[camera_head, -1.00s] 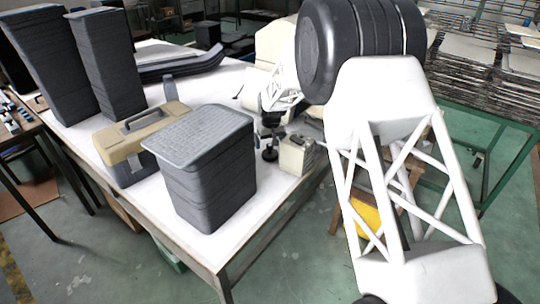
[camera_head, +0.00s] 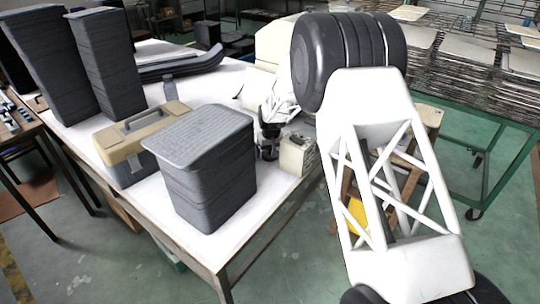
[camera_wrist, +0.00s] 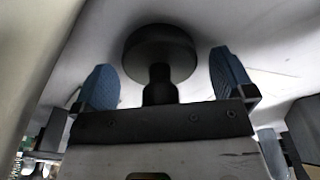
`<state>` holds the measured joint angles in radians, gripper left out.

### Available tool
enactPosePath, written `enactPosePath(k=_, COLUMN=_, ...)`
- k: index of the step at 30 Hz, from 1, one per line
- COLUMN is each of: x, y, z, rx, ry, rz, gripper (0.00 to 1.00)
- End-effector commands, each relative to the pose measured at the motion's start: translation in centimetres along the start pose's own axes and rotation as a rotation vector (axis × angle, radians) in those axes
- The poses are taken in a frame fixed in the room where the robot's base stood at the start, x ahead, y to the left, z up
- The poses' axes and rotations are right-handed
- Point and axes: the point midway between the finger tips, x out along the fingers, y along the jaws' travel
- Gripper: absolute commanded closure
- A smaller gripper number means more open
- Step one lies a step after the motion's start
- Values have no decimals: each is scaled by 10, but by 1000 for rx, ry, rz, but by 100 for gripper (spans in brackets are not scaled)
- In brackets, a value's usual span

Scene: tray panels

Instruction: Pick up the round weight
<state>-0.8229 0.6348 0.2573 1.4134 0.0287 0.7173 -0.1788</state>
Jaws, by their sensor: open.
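The round weight (camera_wrist: 160,50) is a dark disc with a narrower stem. In the wrist view it sits between the two blue fingertips of my gripper (camera_wrist: 164,78), with a clear gap on each side. The fingers are open and do not touch it. In the head view the weight (camera_head: 267,154) is a small black shape on the white table, right of the dark grey bin. My gripper is right above and around it there, small and partly hidden behind my arm, so details are hard to tell.
A dark grey lidded bin (camera_head: 210,175) and a beige-grey toolbox (camera_head: 135,150) stand left of the weight. A small cream box (camera_head: 297,154) stands close on its right. A grey bottle (camera_head: 169,88) stands farther back. The table's front edge (camera_head: 255,245) is near.

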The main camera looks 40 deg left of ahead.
Motion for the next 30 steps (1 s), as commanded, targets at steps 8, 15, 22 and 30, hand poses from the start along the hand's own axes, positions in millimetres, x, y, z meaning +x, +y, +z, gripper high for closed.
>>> enactPosePath(k=8, x=2, y=0, z=0, rx=0, ry=1, rz=0, gripper=0)
enactPosePath(k=15, x=2, y=0, z=0, rx=0, ry=0, rz=0, gripper=0)
enactPosePath(k=22, x=2, y=0, z=0, rx=0, ry=0, rz=0, gripper=20)
enactPosePath(k=30, x=2, y=0, z=0, rx=0, ry=0, rz=0, gripper=61)
